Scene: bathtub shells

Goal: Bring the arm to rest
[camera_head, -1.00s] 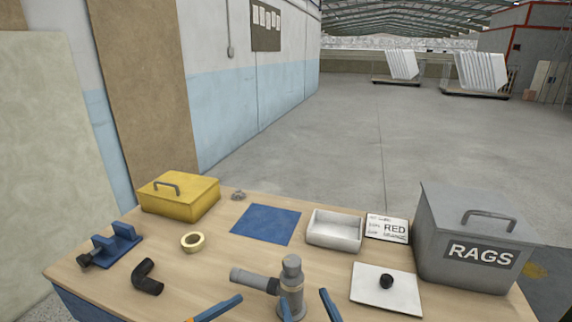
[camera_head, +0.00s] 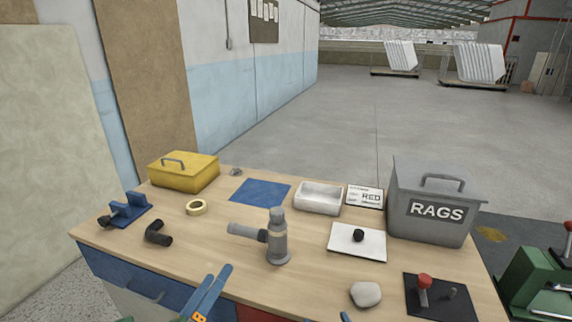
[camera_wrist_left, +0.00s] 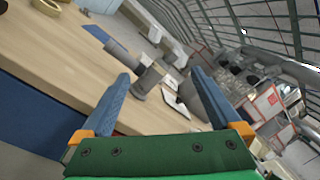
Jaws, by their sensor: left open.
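My left gripper (camera_head: 221,273) is at the near edge of the workbench (camera_head: 190,261). Its two blue fingers point up and away. In the left wrist view my left gripper (camera_wrist_left: 161,76) has its fingers spread, with nothing held between them. A grey cylindrical tool (camera_head: 277,240) with a side barrel stands upright on the bench, beyond and apart from the fingers. Only a blue tip of what looks like my right gripper (camera_head: 345,316) shows at the bottom edge; the rest is out of frame.
Along the bench are a yellow box (camera_head: 184,176), tape roll (camera_head: 196,208), black elbow (camera_head: 158,234), blue clamp (camera_head: 130,208), white tray (camera_head: 318,198) and grey RAGS bin (camera_head: 430,208). A pale stone (camera_head: 366,294) and red-knobbed tool (camera_head: 424,288) are nearer. A green machine (camera_head: 540,280) stands right.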

